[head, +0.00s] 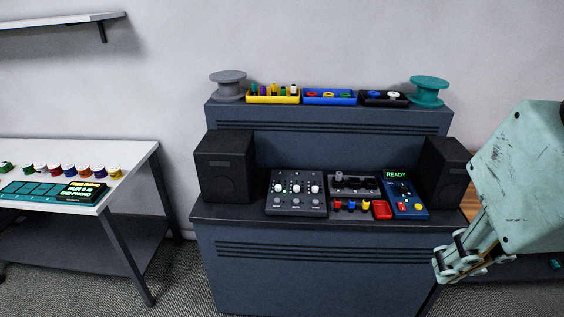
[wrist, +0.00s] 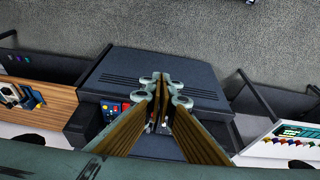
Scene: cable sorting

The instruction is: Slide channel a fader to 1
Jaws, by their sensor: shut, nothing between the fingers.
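A dark mixer panel (head: 297,193) with white knobs and a row of small buttons lies on the left of the dark console desk. A second dark panel (head: 354,185) with small knobs sits to its right. I cannot tell which control is the channel a fader; the labels are too small to read. My gripper (head: 447,263) is at the right, in front of the desk's right end, apart from both panels. Its fingers look closed together and empty, and they show in the wrist view (wrist: 161,82). There the gripper hides most of the panels.
A blue panel (head: 405,197) reading READY is right of the middle panel. Black speakers (head: 224,166) (head: 447,170) flank the panels. Red, blue and yellow plugs and a red block (head: 382,210) lie in front. Trays and spools stand on the upper shelf. A white table (head: 144,153) is left.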

